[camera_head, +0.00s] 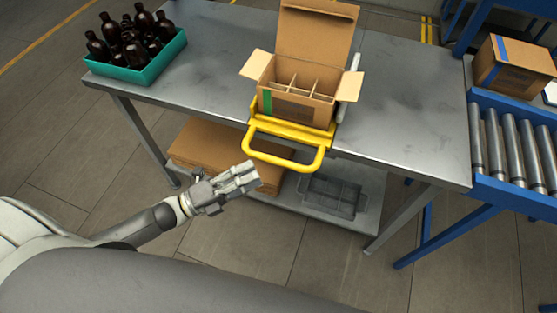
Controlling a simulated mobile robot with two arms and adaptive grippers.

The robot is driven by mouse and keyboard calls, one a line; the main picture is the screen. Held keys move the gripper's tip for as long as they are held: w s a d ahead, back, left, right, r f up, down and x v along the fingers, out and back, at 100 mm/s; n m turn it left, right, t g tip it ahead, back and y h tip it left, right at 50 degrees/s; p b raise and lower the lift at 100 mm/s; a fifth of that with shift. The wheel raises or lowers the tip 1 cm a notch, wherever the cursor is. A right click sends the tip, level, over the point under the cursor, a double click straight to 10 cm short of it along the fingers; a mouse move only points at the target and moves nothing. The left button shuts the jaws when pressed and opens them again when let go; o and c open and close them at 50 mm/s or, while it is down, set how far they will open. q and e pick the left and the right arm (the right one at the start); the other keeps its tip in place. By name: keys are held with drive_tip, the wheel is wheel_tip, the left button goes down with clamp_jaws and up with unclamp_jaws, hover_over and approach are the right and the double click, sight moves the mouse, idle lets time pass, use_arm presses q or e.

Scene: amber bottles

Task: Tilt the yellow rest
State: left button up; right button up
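The yellow rest (285,131) sits at the front edge of the grey metal table, and its looped handle (287,164) sticks out past the edge. An open cardboard box (297,104) with dividers inside stands on the rest, flaps spread, and hides most of it. The visible part of the rest looks about level with the table. My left gripper (250,176) is just left of and below the handle in the picture, with no clear contact. It holds nothing visible; its finger gap is too small to read. My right gripper is out of view.
A teal crate (150,72) of amber bottles (134,38) stands at the table's back left. Flat cardboard (212,150) and a grey tray (332,196) lie on the lower shelf. A blue roller conveyor (508,140) with a closed box (512,66) is at the right.

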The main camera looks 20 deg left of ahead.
sight(279, 162)
use_arm(q)
drive_tip(key=p+x, duration=0.1)
drive_tip(key=x, duration=0.7)
drive_tip(key=shift+w+d, duration=0.15)
drive_tip(key=shift+w, duration=0.1)
drive_tip(key=shift+c, duration=0.5)
clamp_jaws()
